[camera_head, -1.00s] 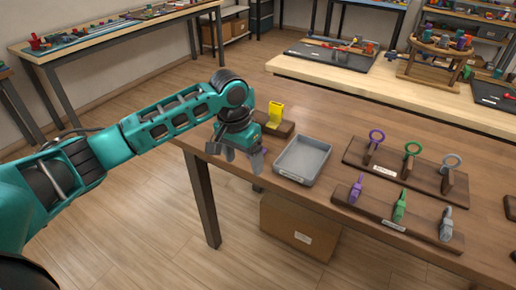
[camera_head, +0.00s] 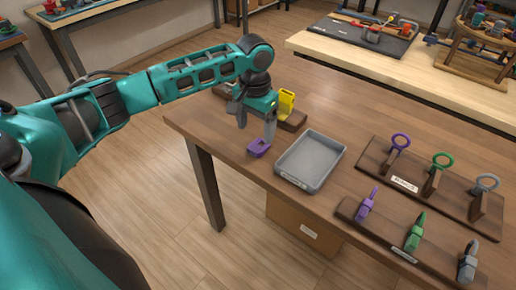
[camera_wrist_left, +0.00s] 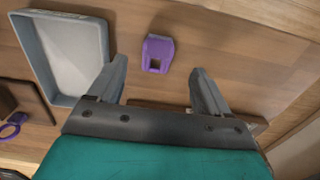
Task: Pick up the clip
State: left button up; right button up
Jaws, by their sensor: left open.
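A small purple clip (camera_head: 258,148) with a square hole lies on the wooden table, left of the grey tray. It also shows in the left wrist view (camera_wrist_left: 157,48), beyond and between the fingers. My left gripper (camera_head: 256,133) is open and points down above the clip, with nothing between its fingers. I cannot tell the exact height of the fingertips over the table. A yellow clip-like piece (camera_head: 286,102) stands on a dark wooden block behind the gripper. My right gripper is out of view.
The empty grey tray (camera_head: 341,148) stands close to the purple clip. Right of it, one wooden rack (camera_head: 405,185) holds purple, green and grey rings; a front rack (camera_head: 346,209) holds matching coloured pieces. The table's left edge is close to the clip.

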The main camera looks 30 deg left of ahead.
aim_at(256, 147)
pick_arm(q)
notch_tip(256, 147, down, 5)
jog(key=shift+d+b, duration=0.1)
jog(key=shift+b, duration=0.25)
jog(key=shift+f, duration=0.55)
jog(key=c, duration=1.1)
notch_tip(256, 147, up, 20)
jog(key=p, duration=0.2)
jog(key=shift+r+p, duration=0.1)
jog(key=shift+p, duration=0.2)
